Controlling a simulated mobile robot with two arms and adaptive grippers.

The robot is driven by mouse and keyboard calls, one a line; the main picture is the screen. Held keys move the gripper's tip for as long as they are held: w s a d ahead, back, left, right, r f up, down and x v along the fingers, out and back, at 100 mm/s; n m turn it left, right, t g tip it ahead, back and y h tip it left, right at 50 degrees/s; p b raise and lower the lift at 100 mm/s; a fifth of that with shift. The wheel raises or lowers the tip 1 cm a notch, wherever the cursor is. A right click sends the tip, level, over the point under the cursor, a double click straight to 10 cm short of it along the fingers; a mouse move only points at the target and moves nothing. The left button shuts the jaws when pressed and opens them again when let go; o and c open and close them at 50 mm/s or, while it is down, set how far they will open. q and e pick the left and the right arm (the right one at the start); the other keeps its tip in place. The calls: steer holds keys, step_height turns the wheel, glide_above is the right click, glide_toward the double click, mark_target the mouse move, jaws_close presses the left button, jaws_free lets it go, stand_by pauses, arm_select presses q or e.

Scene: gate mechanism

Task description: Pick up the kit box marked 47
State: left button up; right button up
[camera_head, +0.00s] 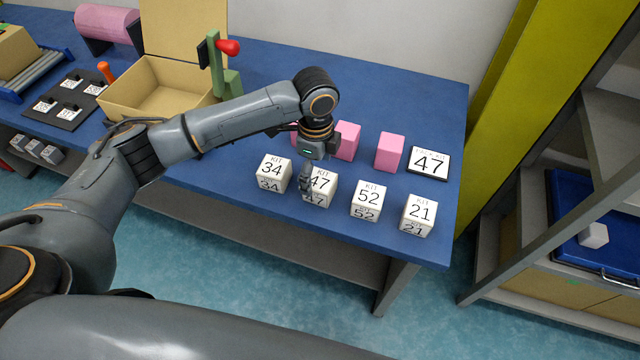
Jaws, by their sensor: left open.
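The kit box marked 47 (321,189) is a small white cube on the blue table, second from the left in a row. My left gripper (306,182) is open, pointing down at this box's left edge. A finger overlaps the box in the picture; I cannot tell whether it touches. The kit box 34 (273,173) stands to its left, with kit boxes 52 (366,200) and 21 (418,214) to its right. A sign reading 47 (429,163) lies behind the row at the right. My right gripper is not in view.
Pink blocks (389,152) stand just behind the row, one partly hidden by my left wrist. An open cardboard box (173,92) and a green stand with a red knob (222,70) are at the back left. The blue table's (400,90) back right is clear.

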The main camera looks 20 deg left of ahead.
mark_target(320, 180)
arm_select(q)
steer(key=shift+f, duration=0.65)
steer(key=f, duration=0.1)
steer(key=f+p, duration=0.1)
steer(key=f, duration=0.2)
steer(key=shift+w+d+f+p, duration=0.15)
steer(key=shift+w+d+p, duration=0.2)
steer(key=shift+f, duration=0.5)
steer(key=c, duration=1.4)
steer(key=shift+c, duration=0.6)
steer(key=shift+r, duration=0.15)
